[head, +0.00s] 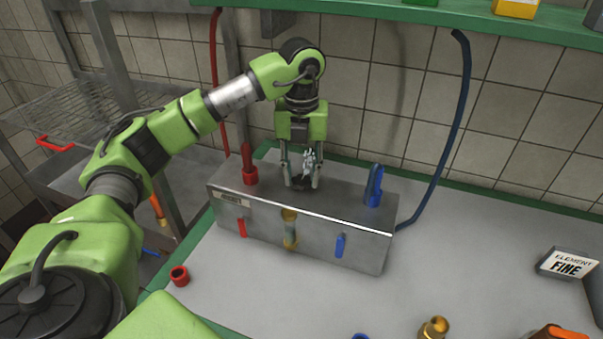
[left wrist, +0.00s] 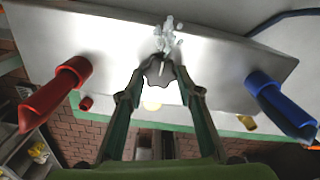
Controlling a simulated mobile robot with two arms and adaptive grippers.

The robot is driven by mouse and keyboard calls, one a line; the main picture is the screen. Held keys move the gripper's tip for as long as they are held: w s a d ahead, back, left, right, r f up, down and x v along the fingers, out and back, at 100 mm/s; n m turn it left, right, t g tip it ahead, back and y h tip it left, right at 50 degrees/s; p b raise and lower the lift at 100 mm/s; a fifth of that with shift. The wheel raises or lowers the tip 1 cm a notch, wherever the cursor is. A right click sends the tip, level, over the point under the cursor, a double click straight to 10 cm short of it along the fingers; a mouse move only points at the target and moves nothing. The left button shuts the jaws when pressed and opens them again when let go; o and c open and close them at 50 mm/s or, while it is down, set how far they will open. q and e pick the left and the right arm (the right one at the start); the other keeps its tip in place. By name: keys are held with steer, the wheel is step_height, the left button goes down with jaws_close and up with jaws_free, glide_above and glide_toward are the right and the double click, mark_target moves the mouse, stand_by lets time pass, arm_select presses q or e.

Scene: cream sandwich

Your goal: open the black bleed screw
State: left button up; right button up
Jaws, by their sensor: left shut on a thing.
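The black bleed screw (head: 303,185) stands on top of a steel box (head: 330,258), between a red fitting and a blue fitting. In the left wrist view the screw (left wrist: 157,71) is a dark lobed knob between my fingertips. My left gripper (head: 301,181) points straight down, shut on the screw, with a finger on either side. A whitish, splash-like spray (head: 310,160) shows at the screw; it also shows in the left wrist view (left wrist: 165,36). The fingers partly hide the screw. My right gripper is not in view.
A red fitting (head: 249,168) and a blue fitting (head: 374,187) rise from the box top. A red ring (head: 179,276) and brass fitting (head: 434,328) lie on the bench.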

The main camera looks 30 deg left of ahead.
mark_target(301, 180)
arm_select(q)
steer(key=shift+w+r, duration=0.1)
steer(key=shift+r, duration=0.05)
steer(key=o, duration=1.1)
step_height(301, 180, up, 12)
